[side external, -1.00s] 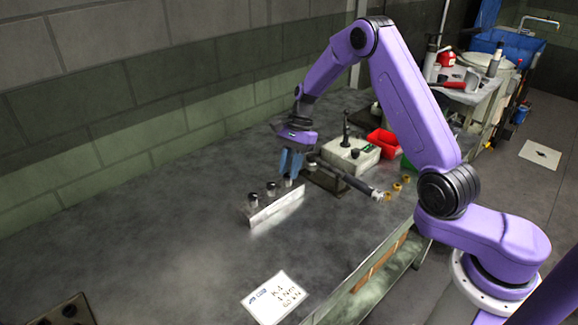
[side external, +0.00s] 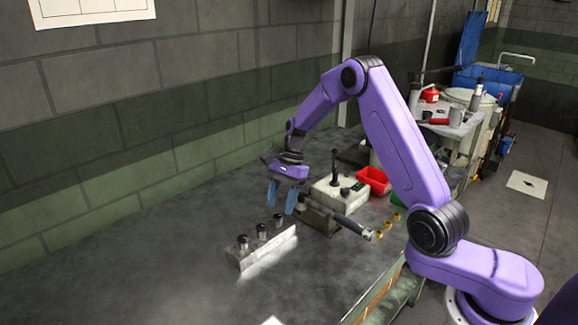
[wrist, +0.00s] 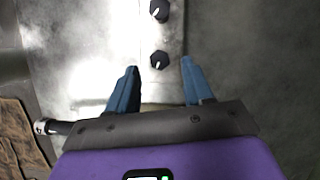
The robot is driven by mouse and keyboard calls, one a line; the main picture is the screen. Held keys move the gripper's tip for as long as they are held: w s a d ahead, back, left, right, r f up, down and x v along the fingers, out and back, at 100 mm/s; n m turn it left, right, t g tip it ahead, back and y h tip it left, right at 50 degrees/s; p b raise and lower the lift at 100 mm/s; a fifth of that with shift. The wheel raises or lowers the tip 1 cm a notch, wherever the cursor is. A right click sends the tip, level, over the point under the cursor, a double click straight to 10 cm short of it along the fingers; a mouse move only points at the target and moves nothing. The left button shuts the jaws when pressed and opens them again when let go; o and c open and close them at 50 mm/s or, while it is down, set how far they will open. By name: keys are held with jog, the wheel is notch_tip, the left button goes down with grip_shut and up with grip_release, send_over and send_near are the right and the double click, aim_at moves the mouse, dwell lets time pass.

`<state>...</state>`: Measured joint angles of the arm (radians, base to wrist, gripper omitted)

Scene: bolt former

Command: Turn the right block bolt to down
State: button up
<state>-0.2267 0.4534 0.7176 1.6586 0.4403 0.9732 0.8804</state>
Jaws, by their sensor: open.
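A pale metal block (side external: 266,250) on the bench carries a row of dark-capped bolts. The right block bolt (side external: 278,221) stands at its right end, with the middle bolt (side external: 261,231) and left bolt (side external: 243,242) beside it. My gripper (side external: 281,211) is open and empty, with its blue fingers pointing down just above the right bolt. In the wrist view, the right bolt (wrist: 159,60) shows between and slightly beyond the fingertips, touching neither. Its black cap has a small pale mark toward the lower left. The middle bolt (wrist: 159,10) is at the top edge.
A pale box with a black lever (side external: 335,195) and a red bin (side external: 373,180) stand farther back. Small brass pieces (side external: 387,225) lie at the right. The bench left of the block is clear.

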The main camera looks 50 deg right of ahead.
jog(key=v, duration=1.5)
jog(key=shift+r, duration=0.2)
jog(key=shift+d, duration=0.15)
